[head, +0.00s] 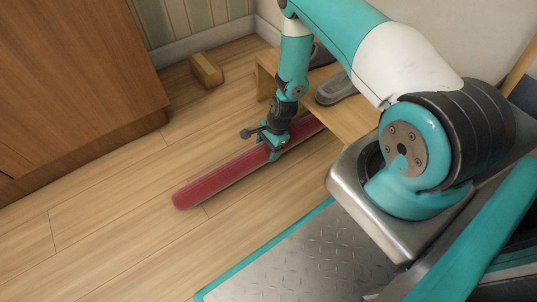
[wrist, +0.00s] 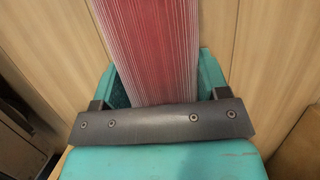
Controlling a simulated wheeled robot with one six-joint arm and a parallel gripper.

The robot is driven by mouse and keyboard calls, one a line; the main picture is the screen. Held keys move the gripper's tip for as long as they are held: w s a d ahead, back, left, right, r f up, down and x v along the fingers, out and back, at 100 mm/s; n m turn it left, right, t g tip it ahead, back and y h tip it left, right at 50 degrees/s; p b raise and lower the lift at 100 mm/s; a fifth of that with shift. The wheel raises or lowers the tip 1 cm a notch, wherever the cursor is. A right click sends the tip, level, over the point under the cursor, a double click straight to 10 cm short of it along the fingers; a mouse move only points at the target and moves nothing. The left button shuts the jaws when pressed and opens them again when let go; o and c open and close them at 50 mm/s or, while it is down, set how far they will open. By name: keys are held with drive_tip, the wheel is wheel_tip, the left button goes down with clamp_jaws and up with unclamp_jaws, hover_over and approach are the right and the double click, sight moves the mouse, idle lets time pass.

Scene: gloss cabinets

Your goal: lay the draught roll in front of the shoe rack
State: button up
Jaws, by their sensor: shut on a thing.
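The draught roll (head: 222,183) is a long red striped roll, lying low along the floor in front of the shoe rack in the head view. My gripper (head: 273,146) is shut on the draught roll near its middle. In the wrist view the roll (wrist: 150,50) runs between the two teal fingers of my gripper (wrist: 158,88). The shoe rack (head: 347,118) is a low wooden bench with grey shoes (head: 337,88) on it, partly hidden by my arm. The roll's far end passes close to the rack's front. I cannot tell whether the roll touches the floor.
A small wooden block (head: 206,70) lies on the floor near the back wall. A brown cabinet (head: 75,80) stands at the left. The wooden floor (head: 110,215) between the cabinet and the roll is clear.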

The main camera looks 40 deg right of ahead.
drive_tip(key=shift+f+b, duration=0.3)
drive_tip(key=shift+f, duration=0.65)
drive_tip(key=shift+f, duration=0.2)
drive_tip(key=o, duration=1.5)
drive_tip(key=shift+c, duration=0.2)
drive_tip(key=shift+r, duration=0.15)
